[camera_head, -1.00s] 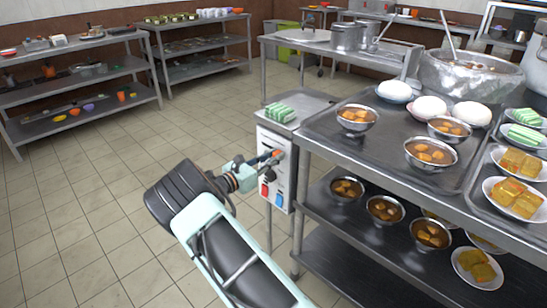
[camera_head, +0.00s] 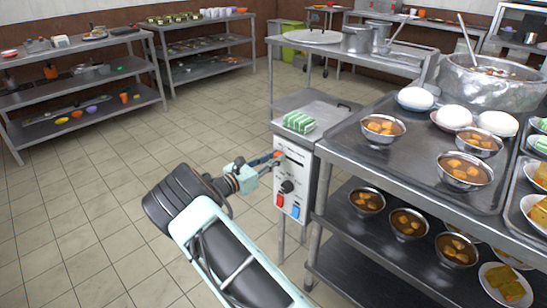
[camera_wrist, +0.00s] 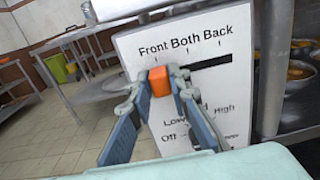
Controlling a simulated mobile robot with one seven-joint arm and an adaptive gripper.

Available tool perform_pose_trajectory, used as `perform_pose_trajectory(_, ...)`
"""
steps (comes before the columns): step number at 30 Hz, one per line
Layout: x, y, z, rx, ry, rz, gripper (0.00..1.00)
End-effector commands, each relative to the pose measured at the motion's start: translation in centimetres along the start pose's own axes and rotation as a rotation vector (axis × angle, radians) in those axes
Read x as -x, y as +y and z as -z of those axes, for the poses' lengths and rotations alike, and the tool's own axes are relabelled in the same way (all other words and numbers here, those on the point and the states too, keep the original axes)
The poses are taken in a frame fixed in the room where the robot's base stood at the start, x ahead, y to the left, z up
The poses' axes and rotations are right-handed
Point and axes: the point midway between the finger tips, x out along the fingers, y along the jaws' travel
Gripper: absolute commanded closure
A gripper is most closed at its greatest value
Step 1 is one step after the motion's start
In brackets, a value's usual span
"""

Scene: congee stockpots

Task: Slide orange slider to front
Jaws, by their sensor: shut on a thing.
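The orange slider (camera_wrist: 158,80) sits at the left end of a dark slot on the white control panel (camera_wrist: 190,70) in the wrist view. It is below the word "Front"; the empty slot runs right, toward "Back". My gripper (camera_wrist: 159,90) is shut on the slider, with one finger on each side. The fingers hide part of the lower lettering.
A black knob (camera_head: 287,186), a red switch (camera_head: 280,200) and a blue switch (camera_head: 295,211) are lower on the panel. A steel table (camera_head: 318,204) with bowls stands close on the right. The tiled floor (camera_head: 110,190) at left is clear.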

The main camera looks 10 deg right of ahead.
Motion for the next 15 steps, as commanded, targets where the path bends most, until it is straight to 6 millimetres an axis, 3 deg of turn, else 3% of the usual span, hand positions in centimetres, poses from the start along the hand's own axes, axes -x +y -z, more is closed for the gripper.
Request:
perform_pose_trajectory(8, 0.16, 0.69, -0.08, -0.002, 0.002, -0.018, 1.0)
perform_pose_trajectory(9, 0.17, 0.72, -0.09, -0.002, 0.002, -0.018, 0.8)
perform_pose_trajectory(13, 0.16, 0.67, -0.09, -0.002, 0.002, -0.017, 0.66)
perform_pose_trajectory(15, 0.14, 0.59, -0.08, -0.002, 0.002, -0.015, 0.65)
